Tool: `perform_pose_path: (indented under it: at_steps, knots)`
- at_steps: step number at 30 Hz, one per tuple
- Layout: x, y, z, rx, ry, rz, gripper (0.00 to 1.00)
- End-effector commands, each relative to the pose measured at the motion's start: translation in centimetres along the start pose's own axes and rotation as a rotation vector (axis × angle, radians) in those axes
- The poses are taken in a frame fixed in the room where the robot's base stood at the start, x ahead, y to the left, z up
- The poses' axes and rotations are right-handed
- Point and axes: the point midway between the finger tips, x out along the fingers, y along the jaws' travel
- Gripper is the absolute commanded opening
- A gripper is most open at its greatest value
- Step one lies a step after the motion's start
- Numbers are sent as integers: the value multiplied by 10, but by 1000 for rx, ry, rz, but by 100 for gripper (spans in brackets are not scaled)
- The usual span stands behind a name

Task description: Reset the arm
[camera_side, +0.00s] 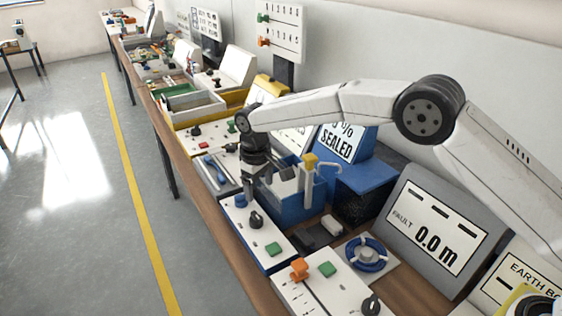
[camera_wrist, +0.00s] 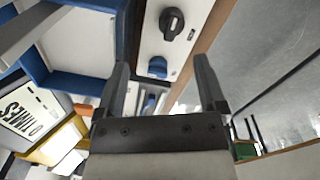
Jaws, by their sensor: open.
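My gripper (camera_side: 262,182) hangs from the arm above the bench in the side view, near the blue knob end of a white control panel (camera_side: 238,222). In the wrist view my gripper (camera_wrist: 162,75) shows two dark fingers spread apart with nothing between them. The panel carries a blue knob (camera_side: 241,200), a black rotary knob (camera_side: 256,220) and a green button (camera_side: 273,249). The black knob (camera_wrist: 171,22) and blue knob (camera_wrist: 157,67) also show beyond the fingers in the wrist view. I cannot tell whether the fingertips touch anything.
A blue bin (camera_side: 300,203) with a yellow-topped post (camera_side: 309,170) stands right beside my gripper. A display reading "0.0 m" (camera_side: 432,235) and a blue ring (camera_side: 366,254) are to the right. Several panels line the bench behind. The floor (camera_side: 70,210) at left is clear.

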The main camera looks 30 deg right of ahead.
Motion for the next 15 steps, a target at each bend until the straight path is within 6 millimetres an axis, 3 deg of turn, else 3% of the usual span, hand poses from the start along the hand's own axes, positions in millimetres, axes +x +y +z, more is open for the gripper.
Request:
perform_pose_path:
  at_steps: [9,12,15]
  knots:
    - [-80,44,37,79,-28,158,90]
    - [-96,57,55,105,-31,189,90]
    - [-97,67,72,121,-23,187,90]
